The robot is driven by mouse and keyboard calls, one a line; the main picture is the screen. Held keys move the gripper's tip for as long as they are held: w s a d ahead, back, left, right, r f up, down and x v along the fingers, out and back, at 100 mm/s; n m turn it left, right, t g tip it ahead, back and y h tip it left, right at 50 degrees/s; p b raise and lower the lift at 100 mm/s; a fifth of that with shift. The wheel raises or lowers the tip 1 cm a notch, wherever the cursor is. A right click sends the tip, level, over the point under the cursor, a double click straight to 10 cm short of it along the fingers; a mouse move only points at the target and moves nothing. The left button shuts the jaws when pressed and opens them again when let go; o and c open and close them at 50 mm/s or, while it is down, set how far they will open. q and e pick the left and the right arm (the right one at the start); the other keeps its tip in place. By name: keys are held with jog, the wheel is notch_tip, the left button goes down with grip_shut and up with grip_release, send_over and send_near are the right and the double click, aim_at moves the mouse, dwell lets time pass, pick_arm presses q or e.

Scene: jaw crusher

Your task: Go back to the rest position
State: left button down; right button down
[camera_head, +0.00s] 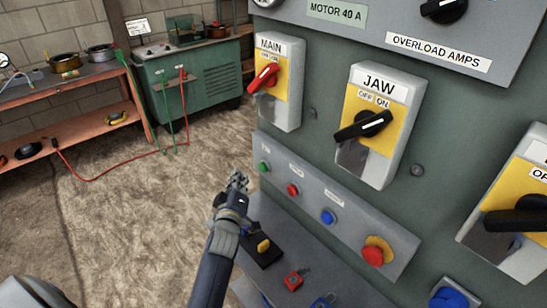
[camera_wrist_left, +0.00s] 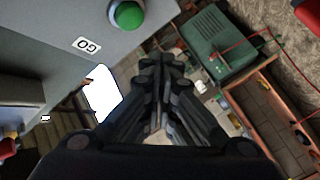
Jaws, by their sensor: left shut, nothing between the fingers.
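My left gripper (camera_head: 237,182) is in front of the lower left part of the control panel in the head view, with its arm coming up from the bottom. Its fingers are shut with nothing between them. In the left wrist view the closed fingers (camera_wrist_left: 160,75) point away from me, and a green button (camera_wrist_left: 127,14) with a "GO" label is close by at the upper left. The same green button (camera_head: 264,167) shows in the head view at the left end of the button strip, apart from the fingertips. My right gripper does not show.
The panel carries a red MAIN switch (camera_head: 263,78), a black JAW switch (camera_head: 363,126) and a red stop button (camera_head: 373,255). A green cabinet (camera_head: 195,85) and an orange workbench (camera_head: 80,125) with pots stand behind. The floor (camera_head: 130,215) at left is open apart from cables.

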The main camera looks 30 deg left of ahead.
pick_arm(q)
jog(key=s+d+f+m+g+h, duration=0.2)
jog(key=s+d+f+m+g, duration=0.3)
jog(key=s, duration=0.6)
jog(key=s+d+f+m+g+h, duration=0.25)
jog(key=s+d+m, duration=0.4)
jog(key=s, duration=0.35)
jog(key=s+d+f+m+g+h, duration=0.3)
jog(key=s+d+m+g, duration=0.3)
jog(key=s, duration=0.5)
notch_tip(320, 180, down, 28)
jog(key=s+r, duration=0.1)
jog(key=s, duration=0.1)
jog(key=s+a+f+g, duration=0.1)
jog(key=s+a+f, duration=0.1)
jog(key=s+f, duration=1.3)
jog(key=shift+s+a+f+n+y, duration=0.25)
jog(key=shift+s+n+y, duration=0.1)
jog(key=shift+s, duration=0.15)
